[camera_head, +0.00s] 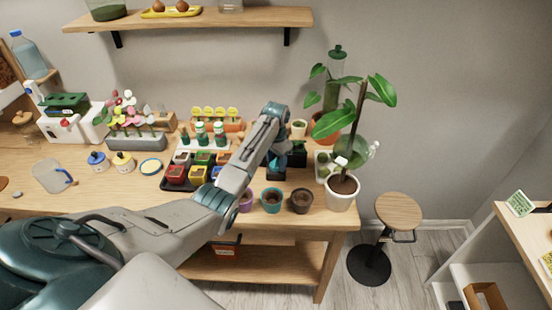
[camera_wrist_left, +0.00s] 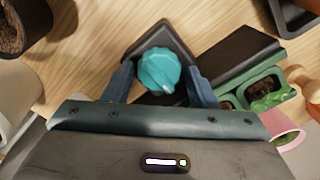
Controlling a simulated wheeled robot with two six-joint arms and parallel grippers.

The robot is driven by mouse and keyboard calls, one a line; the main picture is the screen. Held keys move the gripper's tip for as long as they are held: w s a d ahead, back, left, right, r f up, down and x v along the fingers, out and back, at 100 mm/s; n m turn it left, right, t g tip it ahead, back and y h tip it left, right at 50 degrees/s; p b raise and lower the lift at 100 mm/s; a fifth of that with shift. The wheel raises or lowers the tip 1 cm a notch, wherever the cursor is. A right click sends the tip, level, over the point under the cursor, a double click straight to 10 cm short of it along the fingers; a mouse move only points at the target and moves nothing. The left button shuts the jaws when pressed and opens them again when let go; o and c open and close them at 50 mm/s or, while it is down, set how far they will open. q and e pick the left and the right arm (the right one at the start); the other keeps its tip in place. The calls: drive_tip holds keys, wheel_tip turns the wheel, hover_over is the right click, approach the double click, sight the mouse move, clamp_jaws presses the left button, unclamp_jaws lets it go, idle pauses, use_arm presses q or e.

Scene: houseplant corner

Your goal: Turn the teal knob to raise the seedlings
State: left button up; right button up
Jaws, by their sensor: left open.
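In the left wrist view, the teal knob (camera_wrist_left: 158,70) sits on a dark square base (camera_wrist_left: 162,33). My left gripper (camera_wrist_left: 159,78) is open, with one blue-grey finger on each side of the knob; I cannot tell whether they touch it. Beside it is a dark box with a green tray (camera_wrist_left: 222,88) that holds soil and a small green seedling (camera_wrist_left: 272,100). In the head view, my left gripper (camera_head: 277,160) points down at the table and hides the knob. My right gripper is not in view.
A teal pot (camera_head: 271,201), a brown pot (camera_head: 302,201) and a purple pot stand along the table's front edge. A tall plant in a white pot (camera_head: 341,194) is to the right. A black tray of coloured pots (camera_head: 183,184) lies left. A stool (camera_head: 398,211) stands beyond the table.

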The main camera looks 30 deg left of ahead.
use_arm(q)
drive_tip(key=shift+f, duration=0.1)
drive_tip(key=shift+c, duration=0.4)
drive_tip(key=c, duration=0.6)
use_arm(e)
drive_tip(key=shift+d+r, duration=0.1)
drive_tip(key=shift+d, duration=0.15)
